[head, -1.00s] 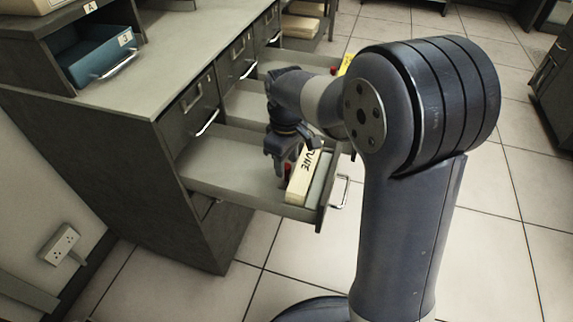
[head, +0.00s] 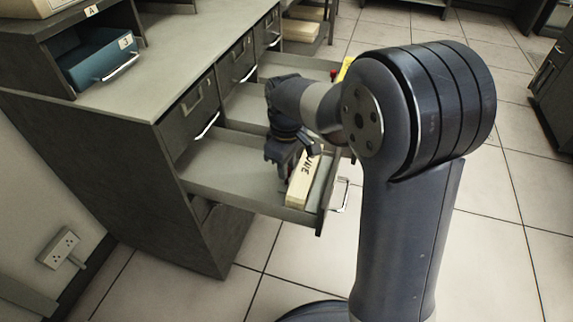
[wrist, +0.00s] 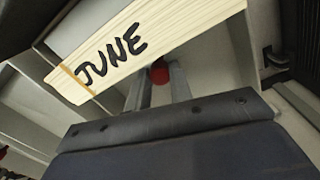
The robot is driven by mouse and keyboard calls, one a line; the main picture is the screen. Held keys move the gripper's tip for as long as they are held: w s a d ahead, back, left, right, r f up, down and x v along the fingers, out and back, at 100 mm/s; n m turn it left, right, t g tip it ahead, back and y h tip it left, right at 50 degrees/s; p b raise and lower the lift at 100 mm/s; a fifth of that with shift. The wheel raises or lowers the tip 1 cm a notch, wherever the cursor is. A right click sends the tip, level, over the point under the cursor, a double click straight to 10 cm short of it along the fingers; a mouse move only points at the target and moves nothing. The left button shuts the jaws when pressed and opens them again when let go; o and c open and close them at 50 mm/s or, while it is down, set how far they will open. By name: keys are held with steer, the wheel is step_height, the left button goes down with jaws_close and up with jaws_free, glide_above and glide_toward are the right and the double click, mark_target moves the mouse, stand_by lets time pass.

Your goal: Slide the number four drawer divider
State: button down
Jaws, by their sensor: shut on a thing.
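The card block marked JUNE (head: 303,185) lies near the front of the nearest open drawer (head: 225,172); it also fills the upper left of the wrist view (wrist: 105,48). My gripper (head: 287,168) reaches down into this drawer beside the block, on its inner side. In the wrist view my gripper (wrist: 158,88) has its two fingers closed around a small round red knob (wrist: 159,73) just below the cards. I take the knob to be part of the divider, whose plate is mostly hidden. No number four can be read here.
Two farther drawers stand open behind, one holding a yellow-marked block (head: 346,68) and another red knob (head: 333,72). A blue tray (head: 95,60) sits on the cabinet's left. The nearest drawer's back part is empty.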

steer(key=shift+a, duration=0.1)
steer(key=shift+w+a+r+p, duration=0.1)
steer(key=shift+a+p, duration=0.15)
steer(key=shift+p, duration=0.05)
steer(key=w+a+p, duration=0.1)
steer(key=a, duration=0.2)
steer(key=w+a+p, duration=0.1)
steer(key=a+p, duration=0.1)
steer(key=a, duration=0.1)
steer(key=w+a+p, duration=0.1)
steer(key=a+p, duration=0.1)
steer(key=a, duration=0.1)
steer(key=shift+w+a+r, duration=0.1)
steer(key=shift+w, duration=0.1)
steer(key=shift+w+a+f, duration=0.2)
steer(key=shift+a, duration=0.3)
steer(key=c, duration=1.3)
jaws_free()
steer(key=shift+o, duration=0.2)
steer(key=shift+r, duration=0.1)
step_height(320, 180, up, 11)
steer(key=p, duration=0.2)
steer(key=shift+f, duration=0.2)
